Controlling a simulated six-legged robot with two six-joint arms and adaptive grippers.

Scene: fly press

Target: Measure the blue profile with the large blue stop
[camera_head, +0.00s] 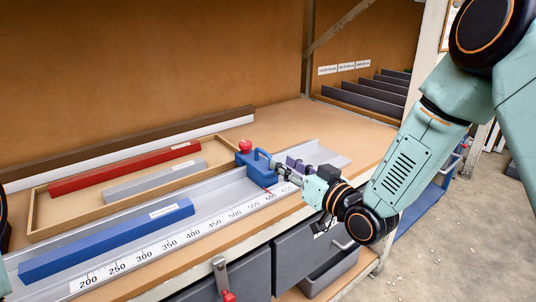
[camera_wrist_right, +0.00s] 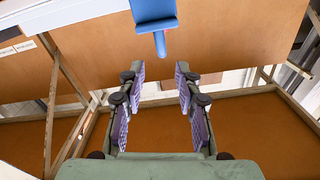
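The blue profile (camera_head: 110,241) lies along the grey measuring rail, behind the printed scale (camera_head: 180,239), with a white label near its right end. The large blue stop (camera_head: 256,169) sits on the rail near the 600 mark, with a red knob (camera_head: 245,146) and a blue handle. A clear gap separates the stop from the profile's right end. My right gripper (camera_head: 293,166) is just right of the stop. In the right wrist view, its fingers (camera_wrist_right: 155,95) are apart and empty, with the blue handle (camera_wrist_right: 158,30) beyond the tips. My left gripper is out of view.
A wooden tray (camera_head: 34,217) behind the rail holds a red profile (camera_head: 125,168) and a grey profile (camera_head: 155,181). Dark slotted dividers (camera_head: 365,99) stand at the back right. A red-tipped lever (camera_head: 222,280) and grey drawers (camera_head: 300,257) are at the bench front.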

